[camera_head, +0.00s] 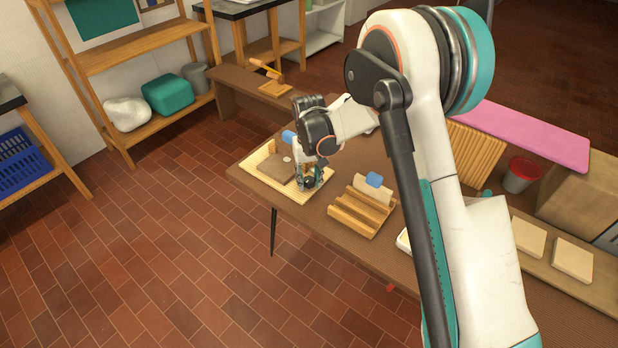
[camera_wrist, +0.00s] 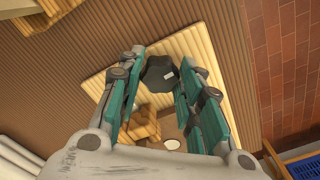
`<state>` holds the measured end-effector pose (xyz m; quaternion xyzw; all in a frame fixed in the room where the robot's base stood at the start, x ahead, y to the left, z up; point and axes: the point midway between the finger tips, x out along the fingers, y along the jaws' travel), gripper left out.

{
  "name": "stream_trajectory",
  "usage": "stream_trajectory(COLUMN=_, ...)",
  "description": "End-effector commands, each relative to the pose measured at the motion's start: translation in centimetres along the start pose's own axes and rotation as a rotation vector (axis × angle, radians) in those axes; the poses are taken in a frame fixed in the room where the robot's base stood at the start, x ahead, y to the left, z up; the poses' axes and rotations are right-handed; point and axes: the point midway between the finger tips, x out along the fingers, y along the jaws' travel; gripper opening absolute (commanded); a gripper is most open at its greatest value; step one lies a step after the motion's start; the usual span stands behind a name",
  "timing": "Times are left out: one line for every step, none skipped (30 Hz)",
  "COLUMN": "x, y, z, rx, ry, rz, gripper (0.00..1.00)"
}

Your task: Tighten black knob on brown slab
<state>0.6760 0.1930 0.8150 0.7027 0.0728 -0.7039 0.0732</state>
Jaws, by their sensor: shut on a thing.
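The black knob (camera_wrist: 160,72) is dark and lobed, with a small pale mark on top. It sits between the fingers of my gripper (camera_wrist: 162,62) in the wrist view, and the gripper is shut on it. In the head view my gripper (camera_head: 309,181) points down at the near right corner of a pale ribbed board (camera_head: 252,161), with the knob (camera_head: 308,183) partly hidden at its tips. The brown slab (camera_head: 275,174) lies on that board, left of my gripper. The knob's seat and thread are hidden.
The board lies on a brown table (camera_head: 335,172). A grooved wooden block (camera_head: 358,214) with a blue-topped pale piece stands to the right of my gripper. A small white disc (camera_wrist: 172,144) and a brown wooden piece (camera_wrist: 142,123) show between the fingers in the wrist view.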

Motion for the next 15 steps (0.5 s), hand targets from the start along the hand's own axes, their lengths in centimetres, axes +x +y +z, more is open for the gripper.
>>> stream_trajectory(x=-0.14, y=-0.01, z=-0.14, rx=0.026, ry=0.003, rz=0.0, gripper=0.1)
stream_trajectory(x=-0.15, y=-0.01, z=-0.14, rx=0.041, ry=0.003, rz=0.0, gripper=0.1)
stream_trajectory(x=-0.15, y=-0.01, z=-0.15, rx=0.061, ry=0.003, rz=0.0, gripper=0.1)
stream_trajectory(x=-0.15, y=-0.01, z=-0.15, rx=0.074, ry=0.003, rz=0.0, gripper=0.1)
stream_trajectory(x=-0.16, y=-0.01, z=-0.15, rx=0.087, ry=0.003, rz=0.0, gripper=0.1)
stream_trajectory(x=-0.16, y=-0.01, z=-0.16, rx=0.1, ry=0.003, rz=-0.001, gripper=0.1)
stream_trajectory(x=-0.16, y=-0.01, z=-0.16, rx=0.11, ry=0.004, rz=-0.001, gripper=0.1)
stream_trajectory(x=-0.16, y=-0.01, z=-0.16, rx=0.119, ry=0.004, rz=-0.001, gripper=0.1)
stream_trajectory(x=-0.17, y=-0.01, z=-0.16, rx=0.128, ry=0.004, rz=-0.001, gripper=0.1)
stream_trajectory(x=-0.17, y=-0.01, z=-0.17, rx=0.135, ry=0.004, rz=-0.001, gripper=0.1)
stream_trajectory(x=-0.17, y=-0.01, z=-0.17, rx=0.141, ry=0.004, rz=-0.001, gripper=0.1)
stream_trajectory(x=-0.17, y=-0.01, z=-0.17, rx=0.147, ry=0.004, rz=-0.001, gripper=0.1)
stream_trajectory(x=-0.17, y=-0.01, z=-0.17, rx=0.15, ry=0.004, rz=-0.001, gripper=0.1)
stream_trajectory(x=-0.17, y=-0.01, z=-0.17, rx=0.153, ry=0.004, rz=-0.001, gripper=0.1)
stream_trajectory(x=-0.17, y=-0.02, z=-0.17, rx=0.155, ry=0.004, rz=-0.001, gripper=0.1)
